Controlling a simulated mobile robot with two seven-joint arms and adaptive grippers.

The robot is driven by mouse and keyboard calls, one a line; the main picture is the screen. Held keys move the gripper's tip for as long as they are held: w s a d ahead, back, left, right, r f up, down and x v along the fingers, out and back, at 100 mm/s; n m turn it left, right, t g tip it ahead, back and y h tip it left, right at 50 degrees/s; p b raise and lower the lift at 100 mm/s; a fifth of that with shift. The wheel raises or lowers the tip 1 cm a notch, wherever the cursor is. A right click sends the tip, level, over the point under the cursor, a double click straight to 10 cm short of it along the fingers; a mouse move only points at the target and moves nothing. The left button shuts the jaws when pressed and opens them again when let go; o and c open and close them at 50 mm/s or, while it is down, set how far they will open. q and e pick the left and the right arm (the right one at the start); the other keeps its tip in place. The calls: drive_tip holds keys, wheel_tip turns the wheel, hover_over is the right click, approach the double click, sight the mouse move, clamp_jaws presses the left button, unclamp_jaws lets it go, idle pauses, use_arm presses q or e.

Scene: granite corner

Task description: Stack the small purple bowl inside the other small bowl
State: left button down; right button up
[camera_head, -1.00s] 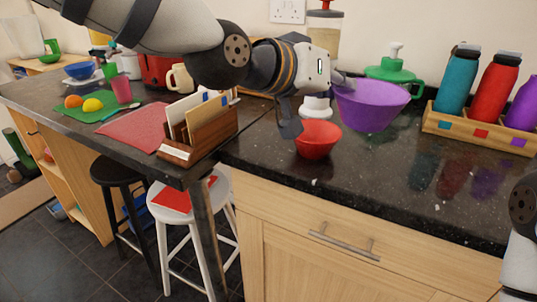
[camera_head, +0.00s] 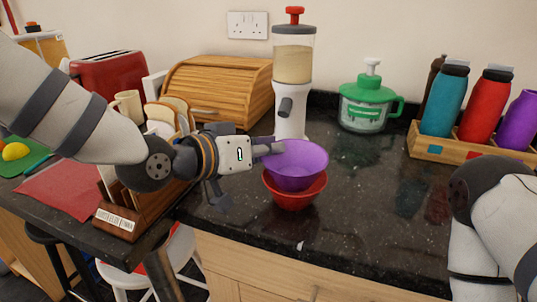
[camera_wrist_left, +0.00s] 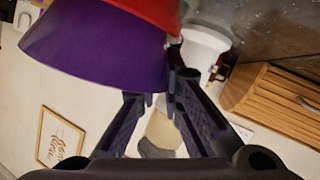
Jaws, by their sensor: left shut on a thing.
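The purple bowl (camera_head: 298,163) is upright over the red bowl (camera_head: 294,194), its lower part hidden by or sunk within the red rim; I cannot tell if it rests on the bottom. The red bowl stands on the dark granite counter. My left gripper (camera_head: 268,149) reaches in from the left and is shut on the purple bowl's left rim. In the left wrist view the purple bowl (camera_wrist_left: 98,48) fills the upper left beside the fingers, with part of the red bowl (camera_wrist_left: 155,10) behind it. My right arm shows at the right edge; its gripper is out of view.
A dispenser (camera_head: 293,80) stands just behind the bowls, with a wooden bread box (camera_head: 215,92) behind left. A green-lidded jar (camera_head: 369,100) and a bottle rack (camera_head: 428,147) stand to the right. A letter holder (camera_head: 116,222) is at left. Counter right of the bowls is clear.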

sight(282, 166)
use_arm(q)
wheel_tip(282, 166, down, 4)
drive_tip(key=shift+w+r, duration=0.15)
drive_tip(key=shift+r, duration=0.05)
drive_tip(key=shift+s+d+r, duration=0.1)
drive_tip(key=shift+s+r, duration=0.1)
drive_tip(key=shift+s, duration=0.6)
drive_tip(key=c, duration=1.8)
unclamp_jaws()
drive_tip(key=shift+f, duration=0.15)
drive_tip(key=shift+o, duration=0.4)
drive_tip(key=shift+w+f, duration=0.1)
drive_tip(key=shift+w, duration=0.25)
drive_tip(key=shift+s+r, duration=0.1)
drive_tip(key=shift+r, duration=0.4)
drive_tip(key=v, duration=0.4)
drive_tip(key=shift+a+r+p, duration=0.25)
drive_tip(key=shift+r+p, duration=0.1)
drive_tip(key=shift+r, duration=0.15)
drive_tip(key=v, duration=0.7)
drive_tip(key=shift+s+f, duration=0.15)
drive_tip(key=shift+f, duration=0.05)
use_arm(e)
drive_tip(key=shift+s+d, duration=0.2)
drive_tip(key=shift+s, duration=0.15)
